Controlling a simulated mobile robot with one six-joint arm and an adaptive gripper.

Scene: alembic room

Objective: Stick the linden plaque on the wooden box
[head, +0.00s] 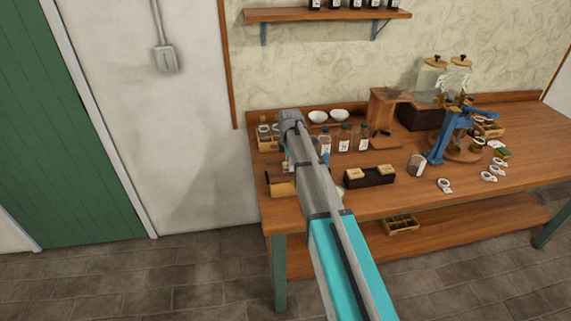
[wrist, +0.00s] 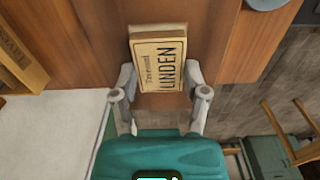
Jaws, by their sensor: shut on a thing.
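The linden plaque (wrist: 158,58) is a cream tile with dark lettering reading "LINDEN" and a thin dark border. In the wrist view my gripper (wrist: 160,80) has its fingers on the two sides of it, shut on it. The plaque is in front of a brown wood surface; I cannot tell whether they touch. A wooden box (head: 281,184) stands at the left front of the bench in the head view, partly hidden by my arm. My gripper is hidden behind my arm there.
The workbench (head: 420,190) holds a dark rack (head: 370,179) with two tan plaques, bottles (head: 345,138), two white bowls (head: 318,117) and a blue press (head: 450,135). In the wrist view a lettered wooden object (wrist: 20,58) is at the left and a stool (wrist: 290,130) at the right.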

